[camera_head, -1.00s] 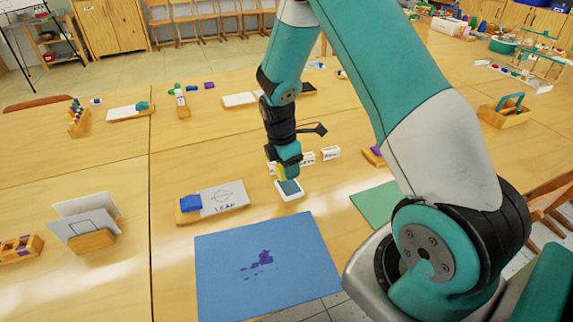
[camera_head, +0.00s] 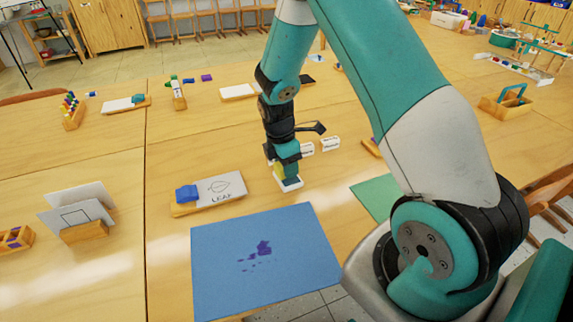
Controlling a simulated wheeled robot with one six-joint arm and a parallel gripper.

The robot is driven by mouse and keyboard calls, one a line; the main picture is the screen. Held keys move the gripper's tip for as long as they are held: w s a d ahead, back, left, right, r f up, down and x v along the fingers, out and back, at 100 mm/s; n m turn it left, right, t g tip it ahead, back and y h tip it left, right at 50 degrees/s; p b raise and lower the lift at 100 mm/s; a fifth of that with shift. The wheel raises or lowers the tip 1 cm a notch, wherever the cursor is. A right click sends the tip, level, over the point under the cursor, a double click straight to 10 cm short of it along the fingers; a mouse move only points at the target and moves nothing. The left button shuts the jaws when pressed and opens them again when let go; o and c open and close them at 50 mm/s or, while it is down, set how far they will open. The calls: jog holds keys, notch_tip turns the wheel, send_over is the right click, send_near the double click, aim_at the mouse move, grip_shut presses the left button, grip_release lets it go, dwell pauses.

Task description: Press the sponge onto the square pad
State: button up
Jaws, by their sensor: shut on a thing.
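My gripper (camera_head: 284,163) points down near the middle of the table, shut on a yellow sponge (camera_head: 278,172), which is partly hidden by the fingers. The square pad (camera_head: 291,186) is a small white-rimmed tray with a dark teal top, lying on the table directly under my gripper. The sponge is at the pad's far left part, very low over it; I cannot tell whether it touches the pad. Part of the pad's top is hidden behind the gripper and sponge.
A blue sheet with purple blots (camera_head: 265,285) lies in front. White labelled blocks (camera_head: 330,144) stand behind. A green sheet (camera_head: 372,199) lies to the right.

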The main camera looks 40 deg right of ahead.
jog(key=shift+f, duration=0.6)
dwell(1.6)
jog(key=shift+r+p, duration=3)
jog(key=shift+r, duration=0.55)
